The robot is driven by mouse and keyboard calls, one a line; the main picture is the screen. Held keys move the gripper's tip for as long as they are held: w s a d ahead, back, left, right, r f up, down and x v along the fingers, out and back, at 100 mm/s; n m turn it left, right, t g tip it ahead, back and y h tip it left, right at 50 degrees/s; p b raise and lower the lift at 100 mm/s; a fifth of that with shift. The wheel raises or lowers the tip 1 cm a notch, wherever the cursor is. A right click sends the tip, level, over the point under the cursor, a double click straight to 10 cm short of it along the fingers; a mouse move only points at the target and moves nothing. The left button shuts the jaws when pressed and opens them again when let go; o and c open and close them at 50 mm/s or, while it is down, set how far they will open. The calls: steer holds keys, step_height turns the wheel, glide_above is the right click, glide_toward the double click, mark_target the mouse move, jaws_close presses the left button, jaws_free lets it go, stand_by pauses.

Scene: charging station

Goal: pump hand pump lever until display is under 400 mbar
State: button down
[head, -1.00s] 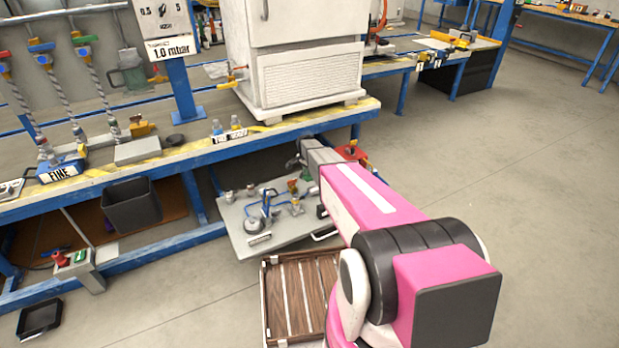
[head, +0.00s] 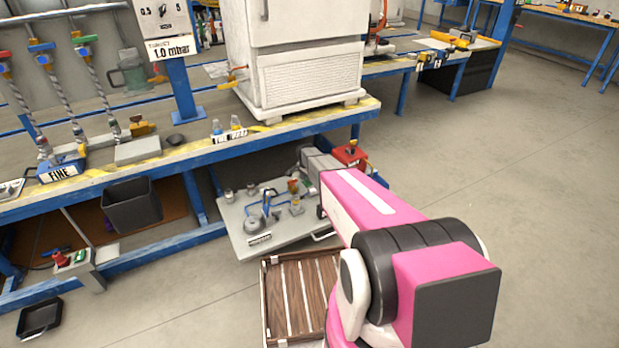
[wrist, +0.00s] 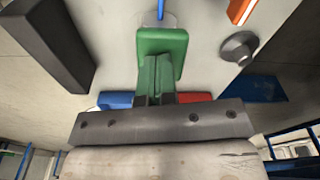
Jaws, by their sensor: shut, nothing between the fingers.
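The hand pump lever cannot be told apart with certainty. A grey board (head: 285,238) on the lower level carries a round pump-like fitting, blue pipes (head: 267,203) and small fittings; a small labelled plate (head: 260,239) is too small to read. My gripper shows in the wrist view (wrist: 155,80), with its fingers together in front of a bright green block (wrist: 175,45); I cannot tell whether they touch it. In the head view my fingers are hidden; only my grey wrist shows above the board's back right.
A red box (head: 350,155) stands close to the right of my wrist. The blue bench edge (head: 290,133) runs above the board. A slatted wooden crate (head: 300,290) lies in front of it. A sign (head: 171,50) reads 1.0 mbar. The floor at right is clear.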

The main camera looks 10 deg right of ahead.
steer(key=shift+w+f, duration=0.1)
steer(key=shift+f, duration=0.3)
steer(key=shift+s+a+r, duration=0.3)
steer(key=shift+s+a, duration=0.15)
steer(key=shift+a, duration=0.15)
steer(key=shift+s+a+r, duration=0.3)
steer(key=shift+s+a, duration=0.1)
steer(key=shift+a, duration=0.2)
step_height(320, 180, up, 11)
steer(key=shift+s+a, duration=0.3)
steer(key=shift+a, duration=0.15)
steer(key=shift+f, duration=0.15)
